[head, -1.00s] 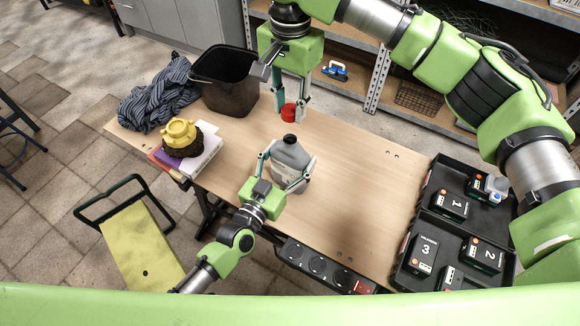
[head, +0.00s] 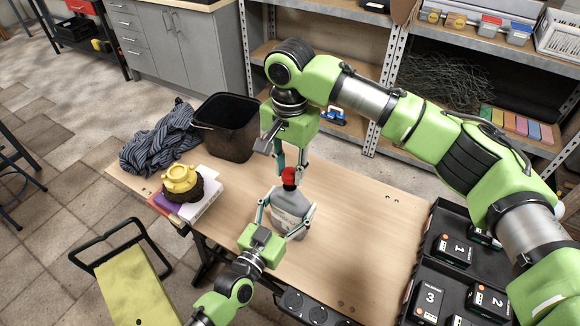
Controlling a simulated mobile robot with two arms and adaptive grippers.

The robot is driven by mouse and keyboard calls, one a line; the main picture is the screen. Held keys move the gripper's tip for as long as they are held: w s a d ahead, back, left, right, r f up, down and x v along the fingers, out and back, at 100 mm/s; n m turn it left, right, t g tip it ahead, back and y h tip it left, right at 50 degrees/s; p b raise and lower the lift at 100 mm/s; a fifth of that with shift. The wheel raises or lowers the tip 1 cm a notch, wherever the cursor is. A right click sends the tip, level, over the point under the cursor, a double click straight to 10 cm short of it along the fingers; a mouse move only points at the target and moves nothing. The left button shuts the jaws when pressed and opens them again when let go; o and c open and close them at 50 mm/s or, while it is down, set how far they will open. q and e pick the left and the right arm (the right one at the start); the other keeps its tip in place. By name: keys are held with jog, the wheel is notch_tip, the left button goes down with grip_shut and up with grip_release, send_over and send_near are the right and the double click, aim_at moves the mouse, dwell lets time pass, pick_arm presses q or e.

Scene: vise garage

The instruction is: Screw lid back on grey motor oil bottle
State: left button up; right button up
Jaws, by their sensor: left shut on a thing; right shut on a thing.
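The grey motor oil bottle (head: 290,207) stands upright on the wooden workbench. My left gripper (head: 286,217) is shut around its body from the front, one finger on each side. The red lid (head: 289,175) is at the top of the bottle, between the fingertips of my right gripper (head: 290,172). My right gripper points down from above and is shut on the lid.
A black bin (head: 228,128), a striped cloth (head: 160,138) and a yellow object on books (head: 181,179) fill the bench's left end. A black tray (head: 424,245) with numbered battery packs is at the right. The bench (head: 355,220) between is clear.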

jog(key=shift+f, duration=0.9)
jog(key=shift+f, duration=0.55)
pick_arm(q)
jog(key=c, duration=0.6)
jog(key=shift+c, duration=0.2)
pick_arm(e)
jog(key=m, duration=0.4)
jog(key=shift+a+m, duration=0.1)
jog(key=shift+m, duration=0.3)
jog(key=m, duration=0.6)
jog(key=shift+m, duration=0.3)
jog(key=m, duration=0.4)
jog(key=shift+m, duration=0.4)
